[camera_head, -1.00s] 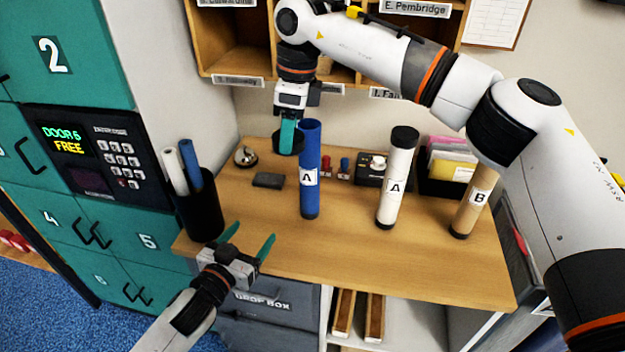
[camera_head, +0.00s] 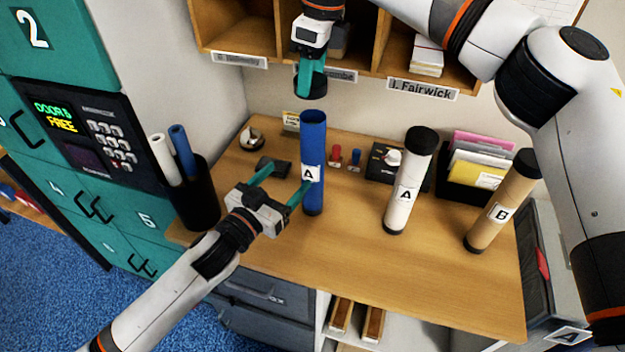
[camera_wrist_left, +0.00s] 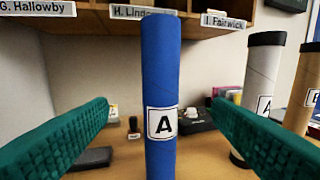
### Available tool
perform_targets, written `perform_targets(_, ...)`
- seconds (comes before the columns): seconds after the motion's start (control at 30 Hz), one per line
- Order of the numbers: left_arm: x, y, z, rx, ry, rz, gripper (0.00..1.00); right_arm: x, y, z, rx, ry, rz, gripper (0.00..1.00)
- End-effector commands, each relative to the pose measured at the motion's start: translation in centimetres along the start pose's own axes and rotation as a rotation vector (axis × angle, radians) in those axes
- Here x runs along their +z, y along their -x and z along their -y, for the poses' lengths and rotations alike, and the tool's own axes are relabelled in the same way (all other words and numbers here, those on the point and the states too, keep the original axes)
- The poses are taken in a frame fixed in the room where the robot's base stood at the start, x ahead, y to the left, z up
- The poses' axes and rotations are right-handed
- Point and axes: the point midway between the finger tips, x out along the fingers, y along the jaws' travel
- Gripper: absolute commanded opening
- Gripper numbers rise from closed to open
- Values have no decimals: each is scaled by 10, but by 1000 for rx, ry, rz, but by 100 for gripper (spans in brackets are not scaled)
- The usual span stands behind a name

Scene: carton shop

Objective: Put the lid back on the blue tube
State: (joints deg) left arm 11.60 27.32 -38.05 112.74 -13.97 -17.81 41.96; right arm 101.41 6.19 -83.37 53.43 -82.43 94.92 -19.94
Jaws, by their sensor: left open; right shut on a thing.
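The blue tube (camera_head: 313,150), labelled A, stands upright on the counter with its top uncovered. My right gripper (camera_head: 311,80) is shut on a black lid (camera_head: 311,89) and holds it just above the tube's top, apart from it. My left gripper (camera_head: 287,181) is open at the tube's left side, low over the counter. In the left wrist view the blue tube (camera_wrist_left: 161,90) appears centred between the two green fingers, without visible contact; whether it is between the fingertips or just beyond them I cannot tell.
A white tube (camera_head: 408,185) and a brown tube (camera_head: 503,205), both capped, stand to the right. A black holder (camera_head: 196,205) with rolls is at left. A bell (camera_head: 251,138), small stamps (camera_head: 346,157) and a file box (camera_head: 470,170) sit behind. Pigeonholes (camera_head: 370,45) hang above.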

Motion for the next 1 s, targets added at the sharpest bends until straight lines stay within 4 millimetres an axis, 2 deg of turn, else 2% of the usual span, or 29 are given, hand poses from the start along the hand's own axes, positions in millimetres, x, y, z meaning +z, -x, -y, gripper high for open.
perform_targets(0.17, 1, -16, 0, 0, 0, 2, 74, 1, 0, -1, 0, -1, 0, 29)
perform_targets(0.5, 1, -80, 0, 0, 0, 2, 74, 0, 0, 0, 0, -1, 0, 29)
perform_targets(0.7, 1, -108, 0, 0, 0, 2, 74, 1, 0, 0, 0, -1, 0, 29)
perform_targets(1.0, 0, -120, 0, 0, 0, 1, 74, 0, 0, 0, 0, -1, 0, 29)
